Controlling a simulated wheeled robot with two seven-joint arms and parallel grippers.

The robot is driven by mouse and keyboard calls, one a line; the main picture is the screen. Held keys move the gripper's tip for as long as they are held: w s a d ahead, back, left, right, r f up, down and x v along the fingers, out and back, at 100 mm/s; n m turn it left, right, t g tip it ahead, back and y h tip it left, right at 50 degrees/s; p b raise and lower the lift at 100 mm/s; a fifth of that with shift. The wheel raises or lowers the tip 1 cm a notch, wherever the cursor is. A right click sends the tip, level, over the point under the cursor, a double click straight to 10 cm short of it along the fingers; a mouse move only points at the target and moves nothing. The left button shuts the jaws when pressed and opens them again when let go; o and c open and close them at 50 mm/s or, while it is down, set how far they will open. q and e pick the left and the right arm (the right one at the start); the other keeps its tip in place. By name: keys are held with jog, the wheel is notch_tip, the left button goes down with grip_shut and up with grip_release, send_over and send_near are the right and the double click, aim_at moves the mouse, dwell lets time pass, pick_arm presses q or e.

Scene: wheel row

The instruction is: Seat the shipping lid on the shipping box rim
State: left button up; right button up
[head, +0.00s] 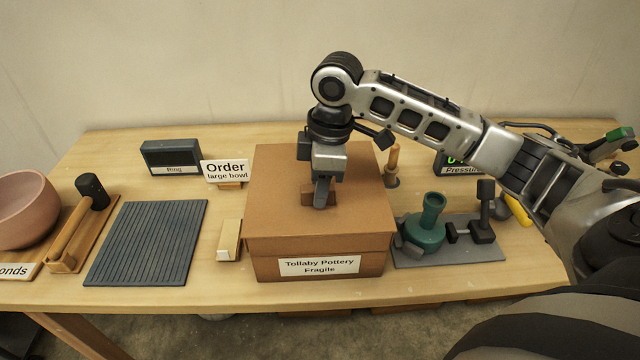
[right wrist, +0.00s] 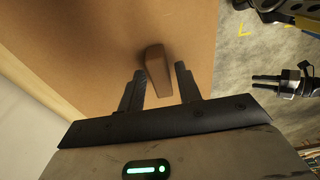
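The brown shipping lid (head: 285,205) lies level over the top of the shipping box (head: 266,268), covering its rim. I cannot tell how tightly it sits. The box front has a "Tollaby Pottery Fragile" label. My right gripper (head: 322,198) points down at the small block handle (head: 306,193) in the middle of the lid. In the right wrist view, the handle (right wrist: 157,75) lies between the two dark fingers (right wrist: 160,90), with gaps beside it. My left gripper (right wrist: 266,82) shows only in the right wrist view, away from the box over the floor, its fingers apart.
A ribbed grey mat (head: 146,243), a mallet (head: 80,220) and a pink bowl (head: 25,208) are left of the box. An order sign (head: 225,171) stands behind left.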

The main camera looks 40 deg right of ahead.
jog(key=shift+d+r, duration=0.15)
jog(key=shift+r, duration=1.4)
jog(key=shift+s, duration=0.1)
jog(key=o, duration=0.6)
jog(key=o, duration=0.8)
jog(key=shift+o, duration=0.3)
